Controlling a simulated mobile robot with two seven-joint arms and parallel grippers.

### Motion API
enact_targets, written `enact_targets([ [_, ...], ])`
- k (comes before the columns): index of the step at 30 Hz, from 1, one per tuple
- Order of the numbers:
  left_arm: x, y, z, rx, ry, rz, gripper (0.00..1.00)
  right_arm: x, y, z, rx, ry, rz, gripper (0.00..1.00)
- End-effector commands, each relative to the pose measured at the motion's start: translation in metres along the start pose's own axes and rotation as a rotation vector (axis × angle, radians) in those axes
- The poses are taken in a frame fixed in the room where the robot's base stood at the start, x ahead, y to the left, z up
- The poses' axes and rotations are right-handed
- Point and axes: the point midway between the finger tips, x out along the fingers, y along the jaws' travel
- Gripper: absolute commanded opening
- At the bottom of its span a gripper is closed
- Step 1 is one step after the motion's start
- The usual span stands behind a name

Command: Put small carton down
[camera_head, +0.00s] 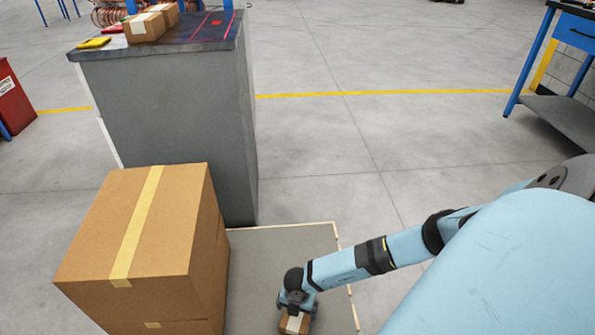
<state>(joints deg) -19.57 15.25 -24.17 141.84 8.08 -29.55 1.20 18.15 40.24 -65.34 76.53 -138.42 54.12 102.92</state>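A small brown carton (294,324) with a pale tape strip is at the bottom of the view. My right gripper (297,311) reaches down from the right with its fingers on either side of the carton and appears shut on it. The carton is over the grey, wood-edged platform (280,255) on the floor. I cannot tell whether it touches the surface. Its lower part is cut off or hidden. My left gripper is not in view.
Large stacked taped cartons (180,225) stand left of the small carton. Behind them is a grey bench (175,110) carrying small cartons (146,27) and a yellow item (93,43). A blue-legged workbench (560,110) is at the right. Open floor lies between.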

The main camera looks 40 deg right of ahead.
Motion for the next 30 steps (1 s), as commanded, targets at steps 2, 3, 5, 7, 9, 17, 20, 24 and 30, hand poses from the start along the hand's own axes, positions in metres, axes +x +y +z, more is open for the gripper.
enact_targets([
  [2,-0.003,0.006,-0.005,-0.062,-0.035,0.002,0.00,-0.024,-0.001,0.000,0.000,0.000,-0.001,1.00],
  [3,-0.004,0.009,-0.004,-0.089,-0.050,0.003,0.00,-0.031,-0.001,0.000,-0.001,0.001,0.000,1.00],
  [5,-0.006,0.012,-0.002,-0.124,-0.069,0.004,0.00,-0.041,-0.001,0.000,0.000,0.000,-0.001,1.00],
  [7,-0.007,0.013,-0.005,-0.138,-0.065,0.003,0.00,-0.049,-0.001,0.000,0.000,0.000,-0.001,1.00],
  [9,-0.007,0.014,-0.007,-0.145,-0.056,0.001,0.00,-0.055,-0.001,-0.001,0.000,0.001,0.000,1.00],
  [17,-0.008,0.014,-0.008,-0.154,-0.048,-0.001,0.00,-0.060,0.000,0.000,0.000,0.000,-0.001,1.00],
  [20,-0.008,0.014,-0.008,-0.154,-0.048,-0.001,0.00,-0.059,0.000,0.000,0.000,0.000,-0.001,1.00],
  [24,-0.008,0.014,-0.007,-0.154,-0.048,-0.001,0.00,-0.059,0.000,0.000,0.000,0.000,-0.001,1.00],
  [30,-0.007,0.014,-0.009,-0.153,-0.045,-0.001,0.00,-0.059,0.000,0.000,0.000,0.000,-0.001,1.00],
])
